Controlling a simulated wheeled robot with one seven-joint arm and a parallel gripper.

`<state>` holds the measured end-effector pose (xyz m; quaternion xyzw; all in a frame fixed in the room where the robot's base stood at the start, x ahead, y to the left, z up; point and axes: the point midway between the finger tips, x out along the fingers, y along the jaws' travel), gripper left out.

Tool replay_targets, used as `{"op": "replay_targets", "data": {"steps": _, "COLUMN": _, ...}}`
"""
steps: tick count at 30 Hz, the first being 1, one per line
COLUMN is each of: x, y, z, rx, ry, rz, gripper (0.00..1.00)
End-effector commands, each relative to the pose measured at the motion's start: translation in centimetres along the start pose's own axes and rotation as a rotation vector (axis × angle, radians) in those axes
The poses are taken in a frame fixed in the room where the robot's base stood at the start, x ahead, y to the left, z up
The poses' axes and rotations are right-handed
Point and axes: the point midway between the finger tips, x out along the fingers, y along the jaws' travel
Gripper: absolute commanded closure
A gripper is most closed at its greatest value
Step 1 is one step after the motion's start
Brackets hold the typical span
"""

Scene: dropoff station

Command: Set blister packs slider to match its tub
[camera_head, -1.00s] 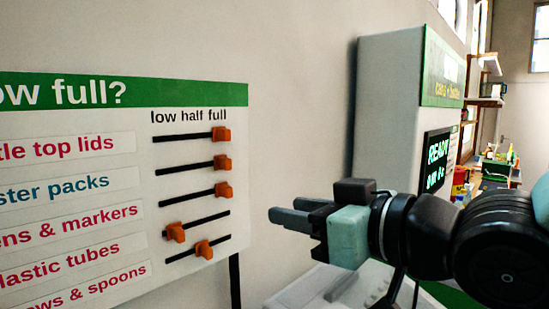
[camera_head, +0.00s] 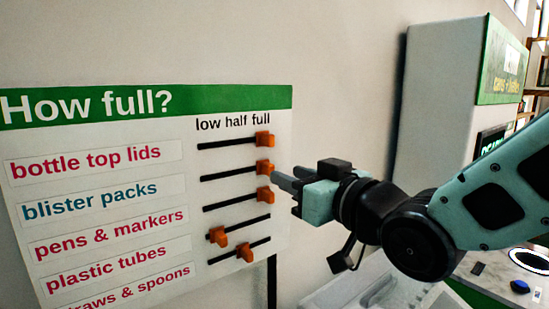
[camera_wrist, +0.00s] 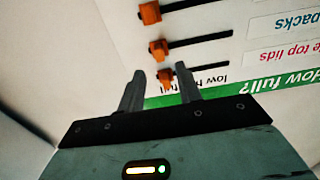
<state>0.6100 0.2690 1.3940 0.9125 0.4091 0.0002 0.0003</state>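The blister packs slider (camera_head: 264,168) is the second orange knob down on the "How full?" board. It sits at the full end of its black track. In the wrist view the board is upside down and this knob (camera_wrist: 158,49) shows beyond my fingertips. My gripper (camera_head: 284,176) is at the board's right edge, close to the right of the second and third knobs. Its two fingers are apart with nothing held (camera_wrist: 162,76). In the wrist view the bottle top lids knob (camera_wrist: 167,80) appears between them. Contact with the board cannot be told. The blister packs tub cannot be made out.
The pens & markers knob (camera_head: 264,195) is also at full. The plastic tubes knob (camera_head: 217,236) is near low, and the straws & spoons knob (camera_head: 245,252) is around half. A white cabinet (camera_head: 440,110) stands right. A pale tray (camera_head: 385,290) is below my arm.

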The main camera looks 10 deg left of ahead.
Motion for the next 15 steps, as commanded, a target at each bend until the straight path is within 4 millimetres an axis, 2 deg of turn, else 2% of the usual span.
{"op": "replay_targets", "data": {"steps": 1, "x": 1.0, "y": 0.0, "z": -0.3, "rx": -0.001, "ry": -0.002, "rz": 0.000, "gripper": 0.65}}
{"op": "replay_targets", "data": {"steps": 6, "x": 3.6, "y": 0.0, "z": -0.3, "rx": -0.001, "ry": -0.001, "rz": -0.001, "gripper": 0.65}}
{"op": "replay_targets", "data": {"steps": 10, "x": 4.9, "y": 0.0, "z": -0.2, "rx": 0.001, "ry": -0.001, "rz": 0.000, "gripper": 0.65}}
{"op": "replay_targets", "data": {"steps": 15, "x": 5.7, "y": 0.0, "z": -0.1, "rx": 0.001, "ry": 0.000, "rz": 0.000, "gripper": 0.65}}
